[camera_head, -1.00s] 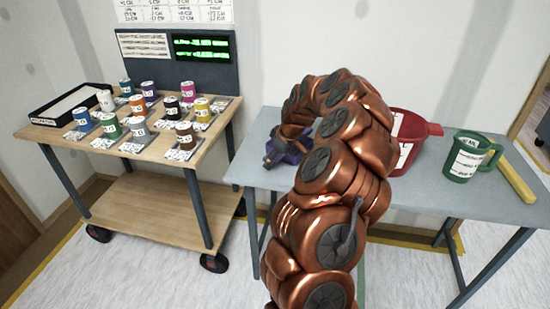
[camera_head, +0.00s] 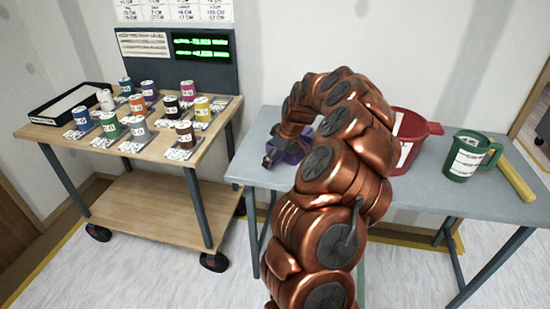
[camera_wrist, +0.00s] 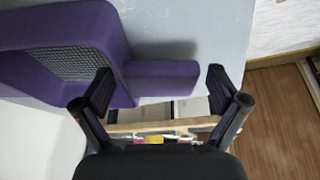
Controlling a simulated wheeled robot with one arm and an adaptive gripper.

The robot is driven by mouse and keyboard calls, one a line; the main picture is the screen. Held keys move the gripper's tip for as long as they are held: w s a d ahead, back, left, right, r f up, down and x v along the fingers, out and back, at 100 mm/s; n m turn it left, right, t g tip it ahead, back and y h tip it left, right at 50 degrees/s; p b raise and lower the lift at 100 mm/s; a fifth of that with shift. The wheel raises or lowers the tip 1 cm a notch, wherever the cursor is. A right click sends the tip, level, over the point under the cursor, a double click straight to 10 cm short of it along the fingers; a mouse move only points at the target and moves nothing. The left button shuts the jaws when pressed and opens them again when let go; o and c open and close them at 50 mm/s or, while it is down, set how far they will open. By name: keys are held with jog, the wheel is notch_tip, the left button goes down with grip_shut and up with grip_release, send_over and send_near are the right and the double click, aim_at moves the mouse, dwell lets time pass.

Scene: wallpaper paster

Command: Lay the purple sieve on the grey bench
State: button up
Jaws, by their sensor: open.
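The purple sieve (camera_wrist: 118,40), with a grey mesh and a stubby handle (camera_wrist: 162,78), rests on the grey bench (camera_wrist: 222,28) in the wrist view. In the head view the sieve (camera_head: 291,153) is at the bench's left end, mostly hidden behind my arm. My gripper (camera_wrist: 160,88) is open, its two black fingers on either side of the sieve's handle. The left finger is close to the sieve's body, and a gap shows between the handle and the right finger. In the head view my gripper (camera_head: 270,160) is small and partly hidden, and the grey bench (camera_head: 430,203) extends right.
A wooden trolley (camera_head: 75,142) with several labelled cans and a black tray (camera_head: 62,108) stands to the left.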

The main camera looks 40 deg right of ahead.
jog(key=b+v, duration=0.1)
jog(key=v, duration=1)
jog(key=shift+s+r, duration=0.2)
jog(key=shift+r, duration=0.05)
jog(key=s+a+r+n+g+y, duration=0.1)
jog(key=s+a+r, duration=0.1)
jog(key=a, duration=1.1)
jog(key=s+a+r+n+g, duration=0.1)
jog(key=s+a, duration=0.2)
jog(key=a, duration=0.9)
jog(key=s+a+f+m+g, duration=0.1)
jog(key=s+a+f, duration=0.1)
jog(key=s, duration=0.6)
jog(key=s+a+f+m+g+h, duration=0.1)
jog(key=s+a+f+m+g, duration=0.1)
jog(key=s+a, duration=0.3)
jog(key=s+a+f+m+g, duration=0.1)
jog(key=s+a+f, duration=0.2)
jog(key=s, duration=0.9)
jog(key=shift+s+a+g+h, duration=0.3)
jog(key=shift+s+a+g, duration=0.1)
jog(key=shift+a, duration=0.3)
jog(key=shift+w+f, duration=0.1)
jog(key=shift+f, duration=0.05)
jog(key=s+p+v, duration=0.2)
jog(key=p+v, duration=1)
jog(key=shift+r+t, duration=0.3)
jog(key=shift+r, duration=0.3)
